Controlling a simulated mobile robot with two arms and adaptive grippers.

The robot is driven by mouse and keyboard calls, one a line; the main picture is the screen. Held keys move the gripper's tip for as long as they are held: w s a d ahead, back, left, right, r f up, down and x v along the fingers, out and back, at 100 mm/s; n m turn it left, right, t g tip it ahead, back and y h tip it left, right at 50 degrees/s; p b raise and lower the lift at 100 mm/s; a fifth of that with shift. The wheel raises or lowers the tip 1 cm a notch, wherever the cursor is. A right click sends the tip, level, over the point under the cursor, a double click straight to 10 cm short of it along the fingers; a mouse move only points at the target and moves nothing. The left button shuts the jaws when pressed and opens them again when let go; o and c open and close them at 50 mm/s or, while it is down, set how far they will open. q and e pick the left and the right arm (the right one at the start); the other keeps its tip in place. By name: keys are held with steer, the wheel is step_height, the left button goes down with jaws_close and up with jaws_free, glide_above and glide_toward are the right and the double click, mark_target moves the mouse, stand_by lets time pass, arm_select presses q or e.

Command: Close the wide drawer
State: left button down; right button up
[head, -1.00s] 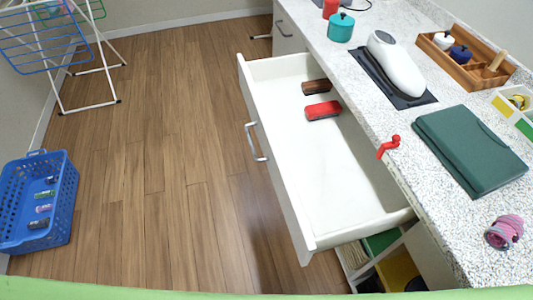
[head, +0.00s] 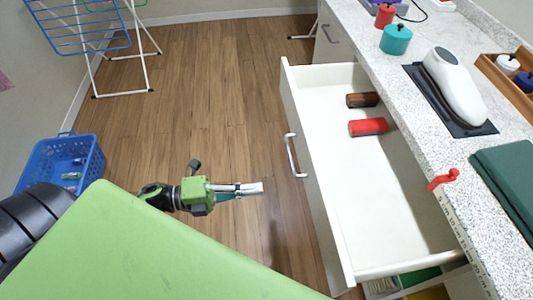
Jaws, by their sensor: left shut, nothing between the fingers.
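The wide drawer (head: 400,215) is pulled out from under the counter at the right of the head view. It is white inside, and its front with a metal bar handle (head: 295,155) faces left. A red brush (head: 368,127) and a brown brush (head: 362,100) lie inside near its far end. My left gripper (head: 258,188) is shut and empty, over the floor to the left of the drawer front, apart from the handle. My right gripper is not in view.
A blue basket (head: 60,160) and a drying rack (head: 95,50) stand at the left. The wooden floor between is clear.

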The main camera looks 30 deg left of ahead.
mark_target(310, 182)
arm_select(q)
steer(key=x, duration=1.1)
steer(key=shift+w, duration=0.15)
steer(key=shift+w+d, duration=0.15)
steer(key=shift+d, duration=0.05)
steer(key=shift+w+d, duration=0.1)
steer(key=shift+d, duration=0.05)
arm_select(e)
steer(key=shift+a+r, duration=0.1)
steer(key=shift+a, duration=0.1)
